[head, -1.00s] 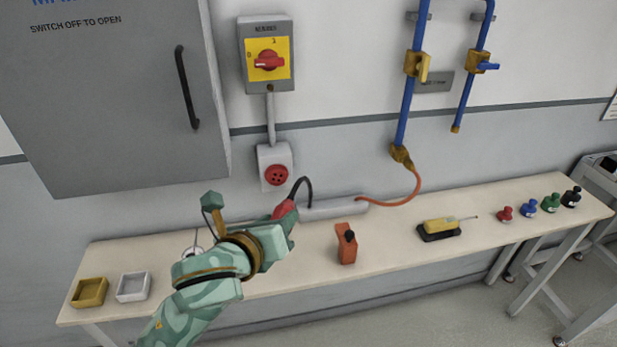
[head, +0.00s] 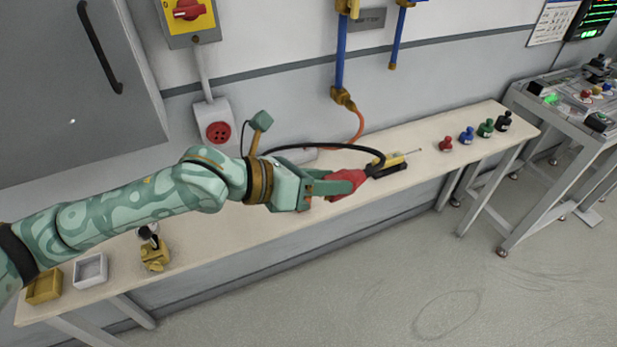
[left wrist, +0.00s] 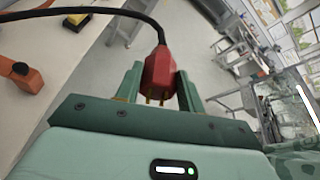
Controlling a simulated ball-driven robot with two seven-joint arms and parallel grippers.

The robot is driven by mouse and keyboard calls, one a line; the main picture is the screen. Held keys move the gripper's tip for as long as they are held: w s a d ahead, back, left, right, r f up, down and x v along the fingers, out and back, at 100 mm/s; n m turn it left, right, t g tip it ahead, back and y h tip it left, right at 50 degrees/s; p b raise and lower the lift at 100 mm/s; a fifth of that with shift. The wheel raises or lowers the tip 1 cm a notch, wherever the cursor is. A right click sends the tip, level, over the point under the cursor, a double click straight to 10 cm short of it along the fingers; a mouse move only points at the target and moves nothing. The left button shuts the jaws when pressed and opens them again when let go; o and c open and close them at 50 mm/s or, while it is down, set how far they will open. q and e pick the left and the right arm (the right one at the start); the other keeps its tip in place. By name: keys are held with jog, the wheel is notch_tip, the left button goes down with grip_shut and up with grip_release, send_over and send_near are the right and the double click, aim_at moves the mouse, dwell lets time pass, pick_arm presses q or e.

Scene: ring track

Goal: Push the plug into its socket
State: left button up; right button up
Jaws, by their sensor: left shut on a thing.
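The red plug (head: 346,183) is held between the fingers of my left gripper (head: 322,187), above the front edge of the bench and to the right of the socket. In the left wrist view the plug (left wrist: 159,72) sits between the two green fingers (left wrist: 157,85), its brass pins pointing back toward the palm. A black cable (head: 340,147) runs from the plug and arcs back over the bench. The red round socket (head: 217,132) is on a grey wall box, with holes in its face and nothing in it. My right gripper is not in view.
The bench (head: 215,243) carries a yellow tool (head: 392,163), several coloured knobbed pieces (head: 467,136), a white tray (head: 90,270) and an ochre tray (head: 45,286). A grey cabinet (head: 70,100) hangs left of the socket. Floor in front is clear.

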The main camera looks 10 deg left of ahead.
aim_at(337, 176)
pick_arm(q)
jog(key=shift+d+r, duration=0.1)
jog(key=shift+d, duration=0.05)
dwell(0.3)
jog(key=shift+d+r+n+t+y, duration=0.15)
jog(key=shift+r+n+t+y, duration=0.35)
jog(key=shift+n+t, duration=0.35)
jog(key=r+n+t+y, duration=0.2)
jog(key=n, duration=0.1)
jog(key=d+r+n+t+y, duration=0.1)
jog(key=t, duration=0.1)
jog(key=shift+w+r+n+y, duration=0.25)
jog(key=shift+w+r+y, duration=0.1)
jog(key=shift+r+y, duration=0.05)
jog(key=r+n+y, duration=0.1)
jog(key=y, duration=0.1)
jog(key=r+n+t+y, duration=0.1)
jog(key=n+y, duration=0.1)
jog(key=r+n+y, duration=0.1)
jog(key=n, duration=0.1)
jog(key=shift+w+d+r+t+y, duration=0.3)
jog(key=shift+w+d+t+y, duration=0.05)
jog(key=shift+w+d+y, duration=0.05)
jog(key=shift+w+r+n+y, duration=0.15)
jog(key=shift+r+n+y, duration=0.25)
jog(key=shift+n+y, duration=0.35)
